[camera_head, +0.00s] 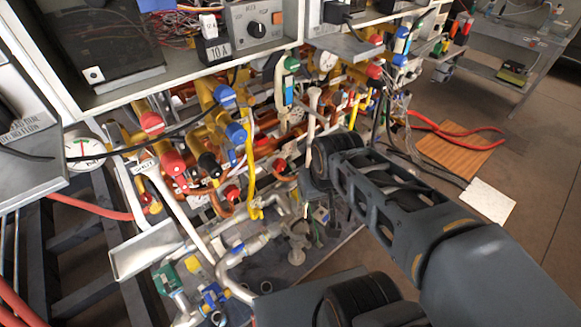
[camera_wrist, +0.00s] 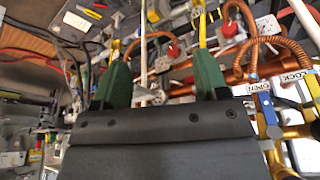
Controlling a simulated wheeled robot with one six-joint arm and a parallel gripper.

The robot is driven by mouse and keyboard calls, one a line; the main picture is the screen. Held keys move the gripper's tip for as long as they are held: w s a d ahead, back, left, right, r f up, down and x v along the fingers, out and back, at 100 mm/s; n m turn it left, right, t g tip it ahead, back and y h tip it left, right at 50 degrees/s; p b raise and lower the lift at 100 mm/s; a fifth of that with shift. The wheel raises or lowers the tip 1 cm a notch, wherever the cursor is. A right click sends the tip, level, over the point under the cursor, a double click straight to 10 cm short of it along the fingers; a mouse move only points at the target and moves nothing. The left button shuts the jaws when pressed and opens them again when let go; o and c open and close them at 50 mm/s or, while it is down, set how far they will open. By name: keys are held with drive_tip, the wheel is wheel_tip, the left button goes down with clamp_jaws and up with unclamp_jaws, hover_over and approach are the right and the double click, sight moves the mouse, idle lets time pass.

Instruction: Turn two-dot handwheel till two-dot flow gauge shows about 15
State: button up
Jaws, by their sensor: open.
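My gripper (camera_wrist: 162,78) shows in the wrist view with its two green fingers spread apart and nothing between them. In the head view my arm reaches in from the lower right and its gripper end is hidden. Red handwheels (camera_wrist: 230,28) and (camera_wrist: 173,51) sit on pipework beyond the fingers in the wrist view. No dot marks can be made out, so I cannot tell which is the two-dot handwheel. In the head view one round gauge (camera_head: 84,150) is at the left and another gauge (camera_head: 327,60) is near the top middle; their readings are too small to read.
Crowded copper and yellow pipes, red knobs (camera_head: 172,163) and blue knobs (camera_head: 225,96) fill the middle. A blue lever marked OPEN (camera_wrist: 266,108) is right of my gripper. A metal tray (camera_head: 150,250) is at lower left. Floor at the right holds a wooden board (camera_head: 455,150) and red hose.

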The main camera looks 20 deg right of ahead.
drive_tip(key=o, duration=0.3)
drive_tip(key=shift+h, duration=0.5)
drive_tip(key=d+b+x, duration=0.1)
drive_tip(key=b+x, duration=0.2)
drive_tip(key=x, duration=0.2)
drive_tip(key=b+x, duration=0.3)
drive_tip(key=x, duration=0.2)
drive_tip(key=s+d+b+x, duration=0.1)
drive_tip(key=b+x, duration=0.2)
drive_tip(key=x, duration=0.2)
drive_tip(key=shift+s+d, duration=0.15)
drive_tip(key=shift+d, duration=0.15)
drive_tip(key=w+d+f+n+t+h+b, duration=0.1)
drive_tip(key=w+d+f+t+b, duration=0.15)
drive_tip(key=w+f+b, duration=0.4)
drive_tip(key=w+d+f+n+t+h+b, duration=0.1)
drive_tip(key=w+d+f+b, duration=0.25)
drive_tip(key=f+b, duration=0.5)
drive_tip(key=n+t+y+b, duration=0.5)
drive_tip(key=n+t+y, duration=0.5)
drive_tip(key=n, duration=0.2)
approach(281, 167)
drive_tip(key=b+x, duration=0.3)
drive_tip(key=x, duration=0.7)
drive_tip(key=shift+w+a, duration=0.15)
drive_tip(key=shift+w, duration=0.15)
drive_tip(key=shift+c, duration=0.4)
drive_tip(key=c, duration=0.8)
